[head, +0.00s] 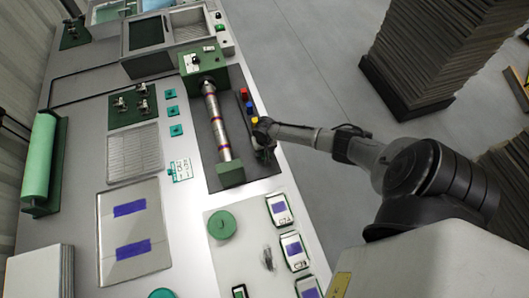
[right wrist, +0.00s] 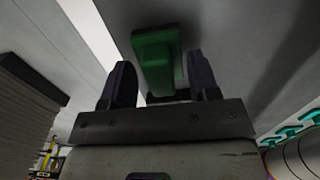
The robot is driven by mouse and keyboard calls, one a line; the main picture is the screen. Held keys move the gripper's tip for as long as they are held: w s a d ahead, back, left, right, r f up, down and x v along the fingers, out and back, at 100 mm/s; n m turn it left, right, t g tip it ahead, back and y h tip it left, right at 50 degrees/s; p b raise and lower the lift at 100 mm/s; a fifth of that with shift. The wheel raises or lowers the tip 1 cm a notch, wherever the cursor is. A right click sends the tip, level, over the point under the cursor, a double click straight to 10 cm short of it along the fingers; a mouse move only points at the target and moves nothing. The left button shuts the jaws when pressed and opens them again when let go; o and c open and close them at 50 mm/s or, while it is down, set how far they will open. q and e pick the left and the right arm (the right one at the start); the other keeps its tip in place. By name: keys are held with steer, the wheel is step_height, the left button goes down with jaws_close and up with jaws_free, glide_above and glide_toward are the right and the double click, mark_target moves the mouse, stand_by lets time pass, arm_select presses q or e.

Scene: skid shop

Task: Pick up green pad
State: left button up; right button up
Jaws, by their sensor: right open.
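In the right wrist view a green pad (right wrist: 157,58), block-like with a wider top, stands between the two dark fingers of my right gripper (right wrist: 161,75). The fingers are open, one on each side of it, with a visible gap at the left; contact on the right is unclear. In the head view my right gripper (head: 262,134) is at the right edge of the bench, beside the dark roller fixture and just below the yellow block. The pad cannot be made out there, as the gripper covers that spot. My left gripper is not in view.
Red (head: 244,93), blue (head: 249,107) and yellow (head: 254,120) blocks line the fixture's right side. A long metal roller (head: 217,122) lies close on the left. A round green disc (head: 222,225) lies nearer. Grey floor (head: 300,60) is open beyond the bench's right edge.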

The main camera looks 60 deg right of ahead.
steer(key=shift+c, duration=0.3)
steer(key=c, duration=1)
steer(key=shift+o, duration=0.2)
steer(key=shift+r, duration=0.15)
step_height(320, 180, up, 4)
steer(key=shift+r+p, duration=0.2)
steer(key=shift+p, duration=0.5)
steer(key=s+d+r+p, duration=0.2)
steer(key=s+r, duration=0.4)
steer(key=s, duration=0.5)
steer(key=shift+s+d+r, duration=0.15)
steer(key=shift+d+r, duration=0.05)
steer(key=shift+d, duration=0.1)
